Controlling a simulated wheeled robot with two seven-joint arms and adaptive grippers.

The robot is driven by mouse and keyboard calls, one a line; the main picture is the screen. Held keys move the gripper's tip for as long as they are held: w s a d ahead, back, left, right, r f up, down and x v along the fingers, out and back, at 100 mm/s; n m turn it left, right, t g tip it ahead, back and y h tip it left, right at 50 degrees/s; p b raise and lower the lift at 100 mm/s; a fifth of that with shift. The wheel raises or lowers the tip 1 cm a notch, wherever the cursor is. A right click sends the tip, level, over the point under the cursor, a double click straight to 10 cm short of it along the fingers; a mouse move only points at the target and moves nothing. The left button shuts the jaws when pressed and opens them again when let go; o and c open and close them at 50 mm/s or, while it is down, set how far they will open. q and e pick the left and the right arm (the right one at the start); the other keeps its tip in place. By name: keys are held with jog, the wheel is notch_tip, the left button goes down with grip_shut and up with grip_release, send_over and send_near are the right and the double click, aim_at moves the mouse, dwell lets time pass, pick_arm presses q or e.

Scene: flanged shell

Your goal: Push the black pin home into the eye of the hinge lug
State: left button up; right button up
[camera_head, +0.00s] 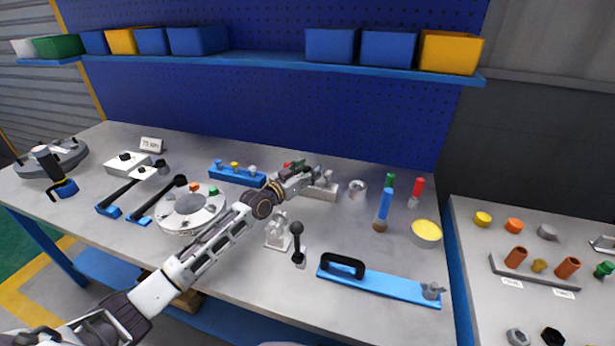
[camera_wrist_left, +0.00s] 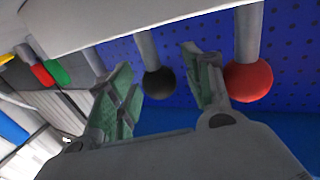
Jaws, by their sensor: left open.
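My left gripper (camera_head: 318,172) is at a pale block (camera_head: 349,190) near the back middle of the bench. In the left wrist view my left gripper (camera_wrist_left: 157,58) is open, its green pads on either side of the black pin's round head (camera_wrist_left: 159,83). The fingers do not appear closed on it; contact is hard to tell. In the head view the gripper hides the black pin. I cannot tell for sure which part is the hinge lug; a small grey fitting (camera_head: 432,290) sits at the right end of a blue bar. My right gripper is not seen.
A red-headed pin (camera_wrist_left: 248,82) is close beside the right finger. A blue rack (camera_head: 235,174) with several knobs, a round flanged shell (camera_head: 170,215), a black ball lever (camera_head: 298,240) and upright blue tool (camera_head: 384,204) stand around. Bare bench (camera_head: 330,232) lies in front.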

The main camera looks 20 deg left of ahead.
pick_arm(q)
jog(key=c, duration=0.7)
grip_shut()
jog(key=shift+r, duration=0.6)
notch_tip(320, 180, up, 8)
jog(key=shift+r+p, duration=0.1)
jog(key=shift+p, duration=0.65)
notch_tip(320, 180, up, 9)
jog(key=shift+p, duration=0.4)
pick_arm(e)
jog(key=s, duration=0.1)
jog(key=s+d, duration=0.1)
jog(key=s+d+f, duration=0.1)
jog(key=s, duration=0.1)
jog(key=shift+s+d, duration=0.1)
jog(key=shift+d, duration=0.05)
pick_arm(q)
jog(key=shift+f, duration=0.2)
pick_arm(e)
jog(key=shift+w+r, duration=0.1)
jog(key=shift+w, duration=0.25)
